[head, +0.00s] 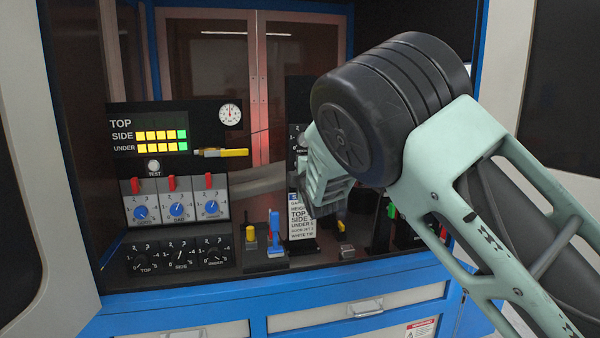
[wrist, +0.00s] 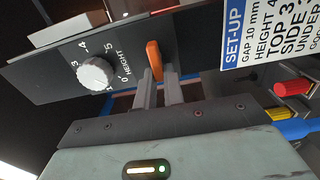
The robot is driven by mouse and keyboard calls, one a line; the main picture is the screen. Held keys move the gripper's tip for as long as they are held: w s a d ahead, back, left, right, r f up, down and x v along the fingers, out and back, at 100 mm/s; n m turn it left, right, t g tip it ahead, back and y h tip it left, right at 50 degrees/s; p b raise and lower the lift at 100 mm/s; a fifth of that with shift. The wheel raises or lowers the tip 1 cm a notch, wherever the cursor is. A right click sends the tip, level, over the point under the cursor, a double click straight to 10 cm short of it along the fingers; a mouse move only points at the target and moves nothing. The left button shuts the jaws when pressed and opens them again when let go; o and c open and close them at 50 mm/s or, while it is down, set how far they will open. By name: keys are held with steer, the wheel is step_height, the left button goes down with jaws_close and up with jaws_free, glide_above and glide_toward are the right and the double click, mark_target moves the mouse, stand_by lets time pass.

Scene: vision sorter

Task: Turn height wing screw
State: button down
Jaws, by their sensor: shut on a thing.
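The height wing screw is an orange upright tab (wrist: 154,58) on a dark panel (wrist: 50,83) in the wrist view. My gripper (wrist: 160,80) is shut on it, with the two grey fingers close together at its lower end. A grey-white round knob (wrist: 95,73) with a numbered scale and the word HEIGHT sits left of the wing screw; its exact setting is hard to read. In the head view my gripper (head: 325,205) is in front of the height panel (head: 297,143), and the wing screw and fingertips are hidden behind it.
A white set-up card (wrist: 270,40) stands right of the wing screw. Red (wrist: 293,87) and yellow (wrist: 284,114) knobs lie further right. In the head view, a blue lever (head: 275,235), a yellow knob (head: 251,233) and several dials (head: 143,211) are left of my gripper.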

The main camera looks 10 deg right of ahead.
steer(key=shift+a, duration=0.1)
stand_by(0.4)
steer(key=c, duration=1.5)
jaws_free()
steer(key=s+b, duration=0.3)
steer(key=s, duration=1.4)
steer(key=shift+s, duration=0.2)
steer(key=shift+f, duration=0.15)
